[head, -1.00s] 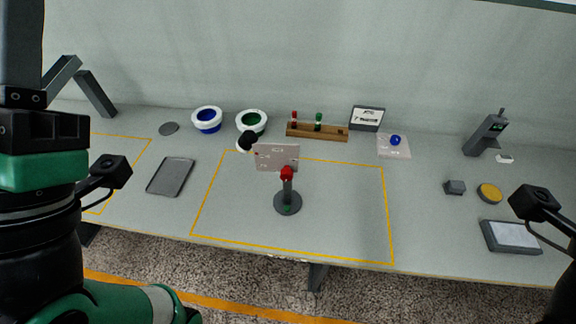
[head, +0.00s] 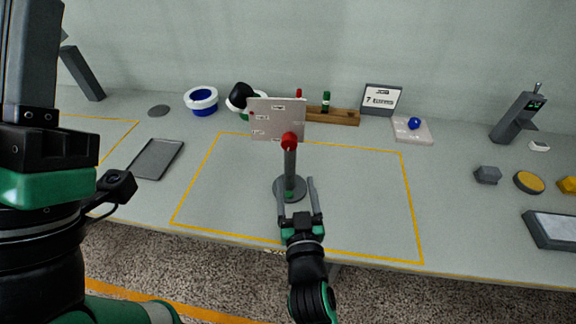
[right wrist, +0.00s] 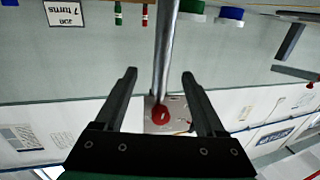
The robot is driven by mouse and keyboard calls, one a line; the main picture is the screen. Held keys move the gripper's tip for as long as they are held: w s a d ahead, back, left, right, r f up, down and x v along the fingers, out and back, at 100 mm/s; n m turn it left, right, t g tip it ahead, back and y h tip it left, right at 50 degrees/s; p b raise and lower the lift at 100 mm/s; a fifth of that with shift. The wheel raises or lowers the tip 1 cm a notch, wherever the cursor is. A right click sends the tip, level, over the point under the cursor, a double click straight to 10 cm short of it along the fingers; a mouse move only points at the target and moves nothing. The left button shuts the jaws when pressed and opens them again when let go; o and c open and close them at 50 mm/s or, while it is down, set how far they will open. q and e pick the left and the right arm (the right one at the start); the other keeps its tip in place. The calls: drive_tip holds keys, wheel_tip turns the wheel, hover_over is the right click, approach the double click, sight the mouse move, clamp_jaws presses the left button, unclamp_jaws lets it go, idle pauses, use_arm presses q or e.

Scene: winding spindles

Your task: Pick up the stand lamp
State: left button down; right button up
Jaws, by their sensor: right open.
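The stand lamp (head: 289,163) stands upright in the marked area. It has a round grey base, a thin post, a red knob on top and a pale plate (head: 276,119) with a black round part (head: 242,95) beside it. My right gripper (head: 296,181) is open, its fingers on either side of the lower post in the head view. The right wrist view also shows the gripper (right wrist: 158,75) open, with the post (right wrist: 165,55) between its fingers; contact cannot be told. My left gripper (head: 36,60) is large at the left edge, its fingertips cut off.
A yellow outline (head: 410,200) surrounds the stand. A dark tray (head: 158,158) lies left. A grey device (head: 517,117) and a tablet (head: 553,229) are right. The table between is clear.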

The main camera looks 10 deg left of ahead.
sight(290, 163)
drive_tip(key=b+x, duration=0.1)
drive_tip(key=x, duration=0.2)
drive_tip(key=shift+w+f, duration=0.1)
drive_tip(key=shift+f, duration=0.05)
drive_tip(key=shift+w+a, duration=0.1)
drive_tip(key=shift+w, duration=0.2)
drive_tip(key=shift+w+b, duration=0.1)
drive_tip(key=shift+b, duration=0.2)
drive_tip(key=b+x, duration=0.3)
drive_tip(key=x, duration=0.2)
drive_tip(key=shift+a+r+b, duration=0.2)
drive_tip(key=shift+a+b, duration=0.05)
drive_tip(key=shift+b, duration=0.1)
drive_tip(key=shift+r, duration=0.1)
clamp_jaws()
idle(0.4)
